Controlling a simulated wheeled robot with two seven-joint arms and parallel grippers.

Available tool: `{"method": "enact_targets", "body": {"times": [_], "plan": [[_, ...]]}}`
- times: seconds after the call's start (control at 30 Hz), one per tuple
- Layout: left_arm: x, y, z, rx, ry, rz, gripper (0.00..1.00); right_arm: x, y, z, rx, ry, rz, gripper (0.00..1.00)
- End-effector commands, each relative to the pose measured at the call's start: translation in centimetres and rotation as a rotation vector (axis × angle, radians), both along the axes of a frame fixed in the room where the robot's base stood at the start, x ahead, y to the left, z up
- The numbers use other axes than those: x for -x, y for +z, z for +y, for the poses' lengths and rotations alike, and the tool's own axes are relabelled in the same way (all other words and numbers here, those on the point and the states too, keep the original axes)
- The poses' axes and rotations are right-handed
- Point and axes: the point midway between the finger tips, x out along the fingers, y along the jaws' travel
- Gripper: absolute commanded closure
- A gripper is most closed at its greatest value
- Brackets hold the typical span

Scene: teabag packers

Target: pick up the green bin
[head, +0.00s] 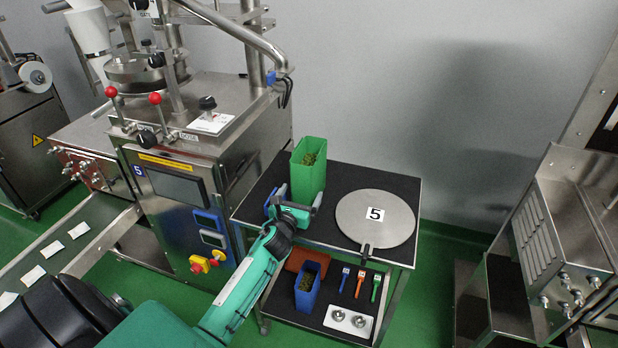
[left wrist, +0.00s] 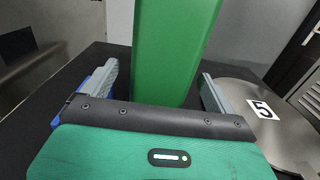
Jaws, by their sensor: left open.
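The green bin (head: 307,172) stands upright on the black top of a small cart, with dark green leafy material inside it. My left gripper (head: 295,196) is in front of the bin, low down near the cart top. In the left wrist view the green bin (left wrist: 172,50) rises between the two open fingers (left wrist: 160,88), with a visible gap on each side. The fingers are not closed on it. The bin's top is cut off in the wrist view. My right gripper does not show.
A round metal lid (head: 375,217) marked 5 lies right of the bin on the cart top (head: 340,178). A blue bin (head: 307,288) and several small tools are on the lower shelf. A steel packing machine (head: 190,170) stands close on the left.

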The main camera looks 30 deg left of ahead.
Motion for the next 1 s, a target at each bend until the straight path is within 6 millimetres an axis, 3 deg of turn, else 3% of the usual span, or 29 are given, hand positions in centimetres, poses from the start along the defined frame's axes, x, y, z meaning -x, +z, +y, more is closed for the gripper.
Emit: {"method": "enact_targets", "body": {"times": [0.23,0.57,0.9,1.0], "plan": [[-3.1,0.4,0.6,0.002,0.001,0.0,0.09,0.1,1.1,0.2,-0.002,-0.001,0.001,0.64],[-3.6,0.2,0.7,0.001,-0.001,0.0,0.09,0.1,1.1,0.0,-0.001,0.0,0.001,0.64],[-3.6,0.2,0.7,0.001,-0.001,0.0,0.72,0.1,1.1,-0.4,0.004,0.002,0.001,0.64],[-3.6,0.4,0.7,0.0,-0.001,-0.003,0.72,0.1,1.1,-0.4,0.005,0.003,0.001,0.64]]}}
